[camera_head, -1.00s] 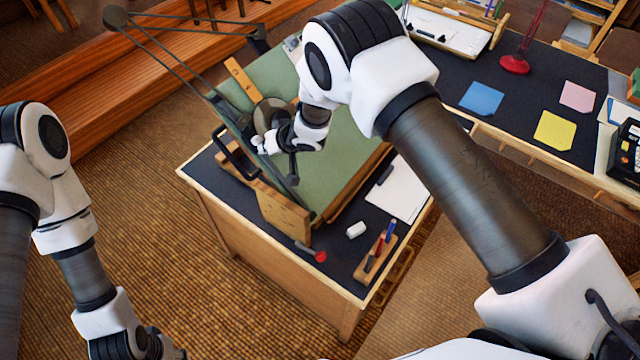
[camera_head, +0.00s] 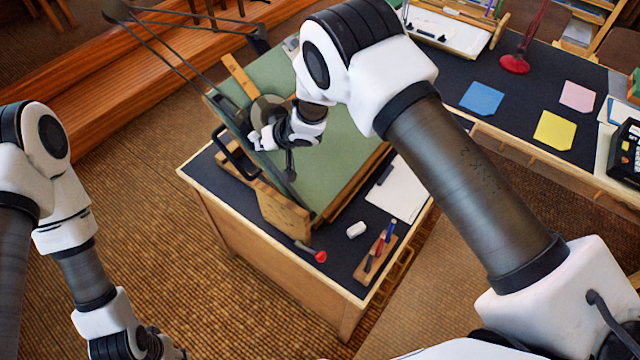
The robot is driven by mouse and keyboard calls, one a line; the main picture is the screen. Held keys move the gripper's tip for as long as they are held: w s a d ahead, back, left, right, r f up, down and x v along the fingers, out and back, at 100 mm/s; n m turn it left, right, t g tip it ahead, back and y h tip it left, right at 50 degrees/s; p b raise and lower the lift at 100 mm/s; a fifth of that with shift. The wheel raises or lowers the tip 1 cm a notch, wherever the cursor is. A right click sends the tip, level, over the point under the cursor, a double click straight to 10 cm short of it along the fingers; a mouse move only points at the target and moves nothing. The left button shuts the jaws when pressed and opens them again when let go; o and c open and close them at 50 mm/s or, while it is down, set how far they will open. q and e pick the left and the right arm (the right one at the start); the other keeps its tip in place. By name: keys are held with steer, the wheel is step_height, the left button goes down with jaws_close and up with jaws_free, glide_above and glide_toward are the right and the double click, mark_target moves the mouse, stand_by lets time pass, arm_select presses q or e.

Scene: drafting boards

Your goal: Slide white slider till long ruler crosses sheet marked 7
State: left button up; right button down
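The green drafting board (camera_head: 345,165) stands tilted on the near desk. On its left part is a drafting head with a round disc (camera_head: 268,108). A yellowish wooden ruler (camera_head: 238,78) reaches up and left from it. My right gripper (camera_head: 272,148) is low over the board's left side, just below the disc. A small white part (camera_head: 257,142) shows at its tip; I cannot tell whether it is the slider or how the fingers stand. No sheet marked 7 can be made out. My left gripper (camera_head: 155,345) is at the bottom edge, partly cut off, away from the desk.
Dark linkage rods (camera_head: 180,55) run from the board's head to the upper left. The desk front holds a white eraser (camera_head: 356,230), a red-ended tool (camera_head: 320,256), a pen tray (camera_head: 376,258) and a clipboard (camera_head: 398,193). A second desk (camera_head: 500,120) stands at right.

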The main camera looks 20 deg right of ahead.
steer(key=shift+w+a+r, duration=0.2)
steer(key=shift+w+r, duration=0.1)
steer(key=shift+r, duration=0.1)
stand_by(0.3)
steer(key=shift+s+d+f, duration=0.2)
steer(key=shift+s+f, duration=0.15)
steer(key=shift+f, duration=0.15)
steer(key=v, duration=0.7)
